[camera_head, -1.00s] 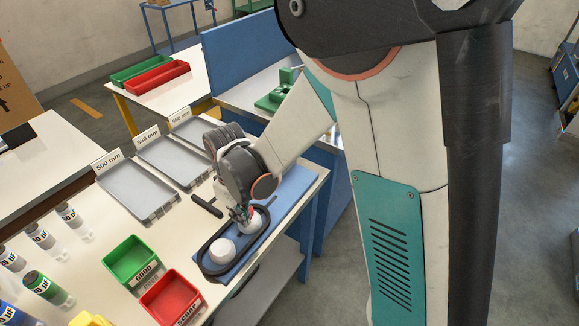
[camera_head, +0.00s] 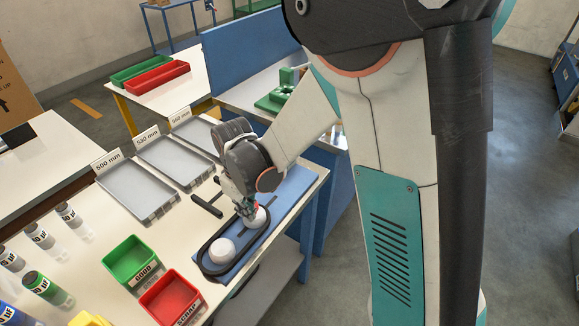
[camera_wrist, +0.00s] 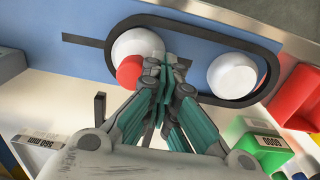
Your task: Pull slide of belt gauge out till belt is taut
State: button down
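The belt gauge is a blue board (camera_head: 290,190) with a slot, lying along the table's right edge. A black belt (camera_head: 204,257) loops around two white round pulleys. The near pulley (camera_head: 222,250) also shows at the right in the wrist view (camera_wrist: 232,75), with a gap between it and the belt's end. The other pulley (camera_head: 261,216), on the slide side, is partly behind my gripper (camera_head: 247,212). In the wrist view my gripper (camera_wrist: 165,68) has its fingers drawn together beside that pulley and a red round part (camera_wrist: 130,70). The piece between the fingertips is mostly hidden.
A black bar (camera_head: 206,205) lies left of the board. Grey trays (camera_head: 137,192) labelled by length stand behind. A green GOOD bin (camera_head: 130,262) and a red SCRAP bin (camera_head: 170,297) are in front, with several labelled cans (camera_head: 47,289) at left.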

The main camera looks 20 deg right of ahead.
jog(key=shift+w+d, duration=0.45)
jog(key=shift+d, duration=0.15)
jog(key=shift+w+d, duration=0.4)
jog(key=shift+d, duration=0.2)
jog(key=shift+s+a, duration=0.15)
dwell(2.2)
jog(key=shift+r, duration=0.15)
jog(key=shift+r+p, duration=2.1)
jog(key=shift+r, duration=1.25)
